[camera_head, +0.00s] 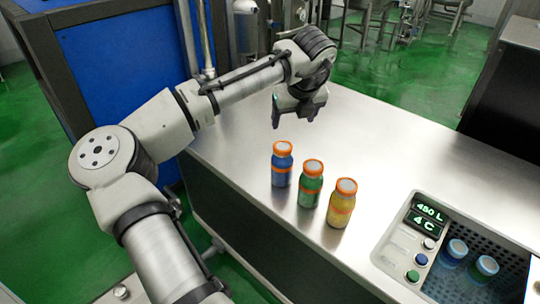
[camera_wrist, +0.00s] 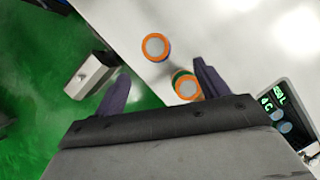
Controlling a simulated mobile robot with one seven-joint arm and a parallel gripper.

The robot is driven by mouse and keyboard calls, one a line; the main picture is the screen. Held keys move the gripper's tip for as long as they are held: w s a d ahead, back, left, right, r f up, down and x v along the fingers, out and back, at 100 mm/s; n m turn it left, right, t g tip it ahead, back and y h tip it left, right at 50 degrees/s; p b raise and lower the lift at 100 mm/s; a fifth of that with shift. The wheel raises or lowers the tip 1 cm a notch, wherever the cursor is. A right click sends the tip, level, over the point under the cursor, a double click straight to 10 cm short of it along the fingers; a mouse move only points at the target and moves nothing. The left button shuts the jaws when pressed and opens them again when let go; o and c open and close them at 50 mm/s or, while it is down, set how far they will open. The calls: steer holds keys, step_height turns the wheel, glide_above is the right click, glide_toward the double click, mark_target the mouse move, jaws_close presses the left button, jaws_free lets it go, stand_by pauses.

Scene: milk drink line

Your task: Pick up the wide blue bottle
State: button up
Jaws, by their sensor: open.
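A blue bottle (camera_head: 281,179) with an orange cap stands upright on the steel counter, leftmost in a row of three. In the wrist view its orange-rimmed cap (camera_wrist: 156,47) shows from above, beyond and between my fingers. My gripper (camera_head: 291,118) is open and empty, above and behind the blue bottle in the head view and apart from it. In the wrist view my gripper (camera_wrist: 158,84) has its two dark fingers spread wide. Another blue bottle (camera_head: 456,250) sits in the recessed perforated bay at the right. I cannot tell which blue bottle is wider.
A green bottle (camera_head: 310,188) stands close beside the blue one, with a yellow bottle (camera_head: 341,206) to its right. The counter (camera_head: 400,150) is clear behind the row.

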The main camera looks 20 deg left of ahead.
glide_toward(283, 146)
steer(key=x, duration=0.5)
steer(key=shift+w, duration=0.1)
steer(key=shift+p+x, duration=0.6)
steer(key=shift+x, duration=2.05)
steer(key=shift+c, duration=0.3)
jaws_close()
